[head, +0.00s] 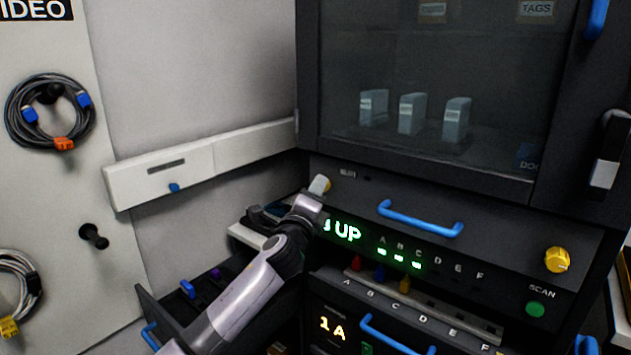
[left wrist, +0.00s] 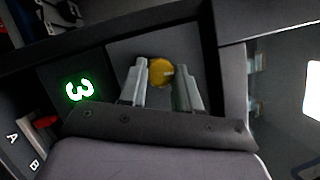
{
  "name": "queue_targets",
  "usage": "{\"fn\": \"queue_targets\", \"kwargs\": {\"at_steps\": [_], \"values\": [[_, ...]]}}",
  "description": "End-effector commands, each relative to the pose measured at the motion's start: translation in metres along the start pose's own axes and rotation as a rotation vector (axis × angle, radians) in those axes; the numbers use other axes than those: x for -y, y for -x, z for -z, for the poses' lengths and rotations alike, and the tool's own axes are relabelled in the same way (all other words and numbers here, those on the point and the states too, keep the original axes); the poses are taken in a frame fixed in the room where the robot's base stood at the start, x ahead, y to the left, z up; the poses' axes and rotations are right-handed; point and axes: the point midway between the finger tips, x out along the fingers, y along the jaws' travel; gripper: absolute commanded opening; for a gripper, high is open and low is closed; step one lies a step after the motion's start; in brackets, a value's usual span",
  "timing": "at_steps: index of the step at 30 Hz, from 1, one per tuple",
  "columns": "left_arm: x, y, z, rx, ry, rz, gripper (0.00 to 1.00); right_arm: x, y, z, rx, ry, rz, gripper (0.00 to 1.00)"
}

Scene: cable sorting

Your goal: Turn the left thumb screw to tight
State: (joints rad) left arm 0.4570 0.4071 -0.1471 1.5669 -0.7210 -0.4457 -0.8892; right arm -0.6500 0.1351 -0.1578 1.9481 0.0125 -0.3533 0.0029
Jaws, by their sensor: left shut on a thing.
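The left thumb screw is a round yellow knob (left wrist: 161,73) on the dark panel, with a pale mark on its face. In the head view it is mostly hidden by my left gripper (head: 320,184), at the panel's upper left corner. In the left wrist view, the fingers of my left gripper (left wrist: 162,80) stand on either side of the knob and are shut on it. The right thumb screw (head: 558,260), also yellow, is at the panel's right end. My right gripper is not in view.
A blue handle (head: 420,219) sticks out of the panel between the screws. A green-lit display (head: 347,231) is just below my left gripper. A glass-fronted cabinet (head: 430,85) is above. An open drawer (head: 205,290) lies at lower left. Coiled cables (head: 45,78) hang on the left wall.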

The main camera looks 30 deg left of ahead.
Motion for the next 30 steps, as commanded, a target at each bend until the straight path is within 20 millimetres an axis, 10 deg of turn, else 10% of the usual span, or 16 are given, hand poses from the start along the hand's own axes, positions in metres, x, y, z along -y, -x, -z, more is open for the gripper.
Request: {"fn": "queue_targets", "kwargs": {"at_steps": [30], "values": [[0.003,0.0,0.0,0.01,0.23,-0.094,0.02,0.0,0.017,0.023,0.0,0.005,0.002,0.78]]}}
